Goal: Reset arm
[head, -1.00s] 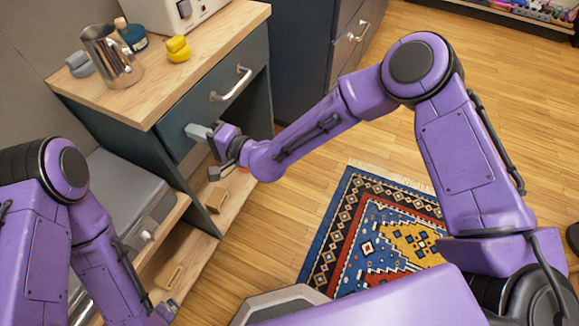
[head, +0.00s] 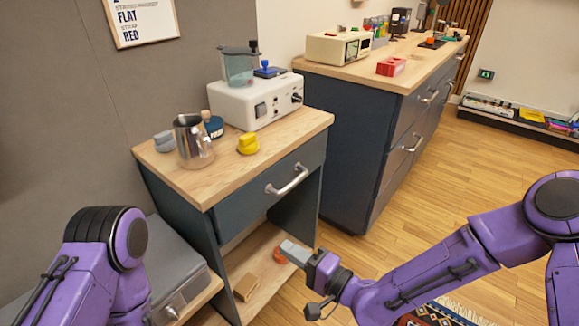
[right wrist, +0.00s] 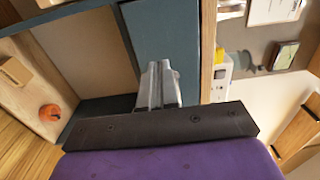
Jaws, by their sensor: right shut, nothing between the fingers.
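My right gripper (head: 294,252) is shut and empty in the head view. It is in front of the small cabinet's open lower shelf, below the drawer handle (head: 287,180) and apart from it. In the right wrist view its closed fingers (right wrist: 158,85) point toward the blue-grey drawer front. My right arm comes in from the right, bent at the elbow. My left arm shows at the lower left of the head view, but its gripper is out of frame.
The cabinet top (head: 205,185) holds a metal pitcher (head: 193,142), a yellow object (head: 248,144) and a white machine (head: 258,98). An orange round object (head: 280,256) and a wooden block (head: 246,287) lie on the lower shelf. A longer counter (head: 350,150) stands behind. Wooden floor is open at the right.

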